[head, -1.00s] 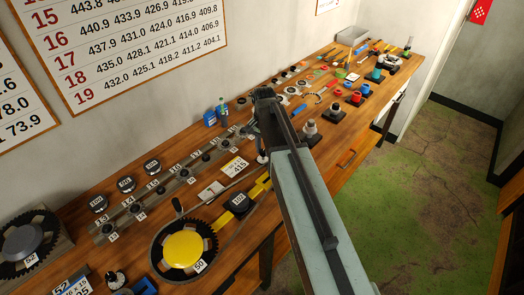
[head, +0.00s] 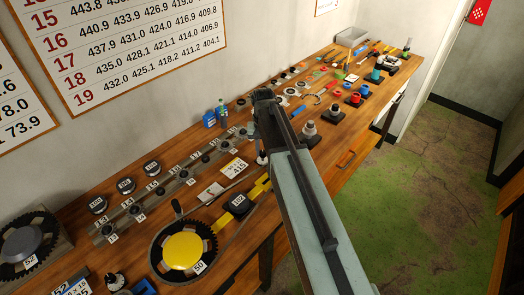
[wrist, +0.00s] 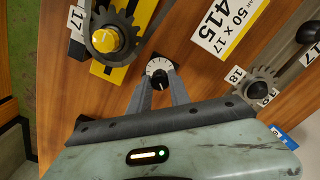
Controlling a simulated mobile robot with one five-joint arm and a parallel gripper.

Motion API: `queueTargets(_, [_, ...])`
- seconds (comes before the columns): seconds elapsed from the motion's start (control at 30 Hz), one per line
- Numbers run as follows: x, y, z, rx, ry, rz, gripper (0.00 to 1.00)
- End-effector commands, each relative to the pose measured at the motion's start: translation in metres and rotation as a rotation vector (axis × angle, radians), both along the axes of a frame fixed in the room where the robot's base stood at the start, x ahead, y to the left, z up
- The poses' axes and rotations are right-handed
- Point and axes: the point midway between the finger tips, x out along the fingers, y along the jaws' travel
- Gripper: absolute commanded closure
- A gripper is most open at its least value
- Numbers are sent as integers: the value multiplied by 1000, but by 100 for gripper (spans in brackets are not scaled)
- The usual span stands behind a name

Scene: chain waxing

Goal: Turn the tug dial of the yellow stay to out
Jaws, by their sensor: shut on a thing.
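The yellow stay (head: 262,186) runs from the large toothed ring with the yellow hub (head: 184,250) toward my arm. In the wrist view its yellow bar (wrist: 118,74) lies under a small grey sprocket with a yellow centre (wrist: 105,39). Beside it is a small dial (wrist: 158,66) with a white marked face and a dark knob on a dark base. My gripper (wrist: 158,84) is shut on the dial's knob, one grey finger on each side. The dial's markings are too small to read. In the head view, my arm mostly hides my gripper (head: 262,155).
A white card reading 415 (wrist: 218,22) lies near the dial. A sprocket marked 18 (wrist: 258,88) sits on a grey rail to the right. A black block marked 102 (head: 239,202) stands on the stay. Several tools and parts fill the far bench.

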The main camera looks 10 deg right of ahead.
Motion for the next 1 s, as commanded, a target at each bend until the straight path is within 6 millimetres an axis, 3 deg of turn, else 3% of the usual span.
queueTargets(0.5, [-2,1,-1,-1,5,459,100])
queueTargets(1.0, [-3,1,-1,1,7,681,100])
